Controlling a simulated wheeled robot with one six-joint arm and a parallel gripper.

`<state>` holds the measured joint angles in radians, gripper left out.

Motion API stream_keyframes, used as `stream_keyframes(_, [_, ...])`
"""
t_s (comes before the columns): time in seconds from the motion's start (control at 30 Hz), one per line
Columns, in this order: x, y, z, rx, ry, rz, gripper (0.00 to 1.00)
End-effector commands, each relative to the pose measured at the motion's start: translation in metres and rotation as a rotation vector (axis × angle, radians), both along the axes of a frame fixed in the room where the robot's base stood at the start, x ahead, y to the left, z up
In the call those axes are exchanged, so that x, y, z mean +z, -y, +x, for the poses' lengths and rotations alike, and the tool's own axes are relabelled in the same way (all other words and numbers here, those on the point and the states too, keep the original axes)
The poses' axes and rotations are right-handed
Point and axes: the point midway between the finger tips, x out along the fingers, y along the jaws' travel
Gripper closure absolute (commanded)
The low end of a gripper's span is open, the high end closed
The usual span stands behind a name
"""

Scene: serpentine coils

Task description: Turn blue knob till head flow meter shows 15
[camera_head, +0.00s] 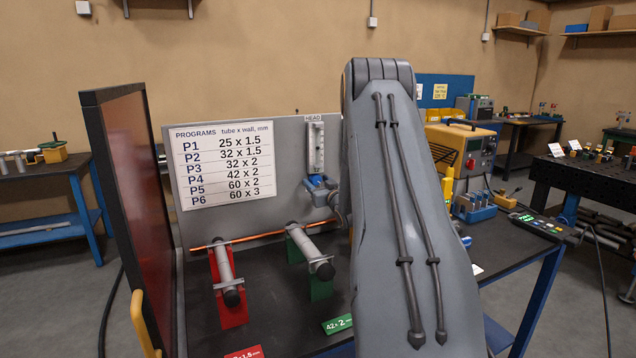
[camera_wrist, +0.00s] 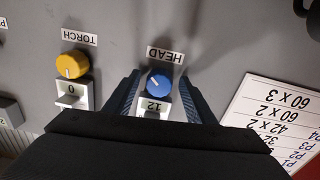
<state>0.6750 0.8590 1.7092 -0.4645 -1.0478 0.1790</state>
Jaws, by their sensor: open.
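The blue knob (camera_wrist: 159,84) sits on the grey panel under a HEAD label (camera_wrist: 165,55) in the wrist view, which shows the panel upside down.
A programs sign (camera_head: 223,165) hangs on the panel. A dark red screen (camera_head: 140,205) stands at left. A copper tube (camera_head: 262,237) crosses low before the panel.

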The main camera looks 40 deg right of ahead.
Motion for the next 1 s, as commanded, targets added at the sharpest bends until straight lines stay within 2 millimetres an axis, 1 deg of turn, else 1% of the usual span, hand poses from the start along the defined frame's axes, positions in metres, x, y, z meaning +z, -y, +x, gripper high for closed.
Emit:
stream_keyframes(0.17, [-0.0003, 0.0000, 0.0001, 0.000, 0.000, 0.000, 0.50])
stream_keyframes(0.27, [-0.0003, 0.0000, 0.0000, 0.000, 0.000, 0.000, 0.65])
stream_keyframes(0.4, [-0.0004, 0.0000, -0.0001, 0.000, 0.000, 0.000, 0.89])
stream_keyframes(0.43, [-0.0003, -0.0001, -0.0001, 0.000, 0.000, 0.000, 0.91])
stream_keyframes(0.73, [-0.0007, -0.0002, -0.0002, 0.000, 0.011, 0.048, 0.91])
stream_keyframes(1.0, [-0.0010, -0.0009, -0.0001, -0.001, 0.049, 0.210, 0.91])
